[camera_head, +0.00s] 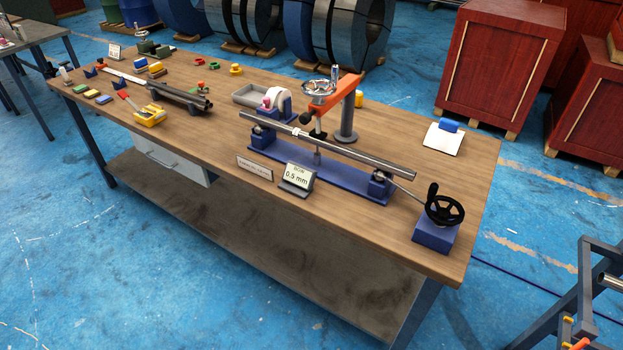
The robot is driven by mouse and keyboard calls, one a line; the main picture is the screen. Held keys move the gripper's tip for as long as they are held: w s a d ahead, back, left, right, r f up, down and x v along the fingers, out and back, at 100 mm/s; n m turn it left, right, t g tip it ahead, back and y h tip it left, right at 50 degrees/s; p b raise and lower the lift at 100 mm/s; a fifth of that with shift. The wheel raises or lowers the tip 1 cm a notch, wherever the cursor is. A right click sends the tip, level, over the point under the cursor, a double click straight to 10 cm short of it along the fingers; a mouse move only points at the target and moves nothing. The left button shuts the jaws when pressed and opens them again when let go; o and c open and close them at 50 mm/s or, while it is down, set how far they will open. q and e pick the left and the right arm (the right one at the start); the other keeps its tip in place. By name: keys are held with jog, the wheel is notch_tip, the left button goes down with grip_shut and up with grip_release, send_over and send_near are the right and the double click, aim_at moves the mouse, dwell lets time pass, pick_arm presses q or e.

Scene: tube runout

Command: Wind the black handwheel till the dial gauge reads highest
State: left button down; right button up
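The black handwheel (444,208) stands on a blue block (436,236) at the right end of the wooden bench, its crank handle pointing up. A thin rod runs from it to the right end of a long grey tube (362,157). The tube lies on blue supports above a blue base (330,175). A round white-faced piece (277,97) on a blue stand behind the tube may be the dial gauge; no needle or reading can be made out. Neither of my grippers is in view.
An orange press arm (338,100) with a silver handwheel (319,89) rises over the tube. A sign reading "0.5 mm" (297,177) stands in front. A white sheet with a blue piece (444,138) lies behind. Several dark tubes (180,95) and small tools fill the left.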

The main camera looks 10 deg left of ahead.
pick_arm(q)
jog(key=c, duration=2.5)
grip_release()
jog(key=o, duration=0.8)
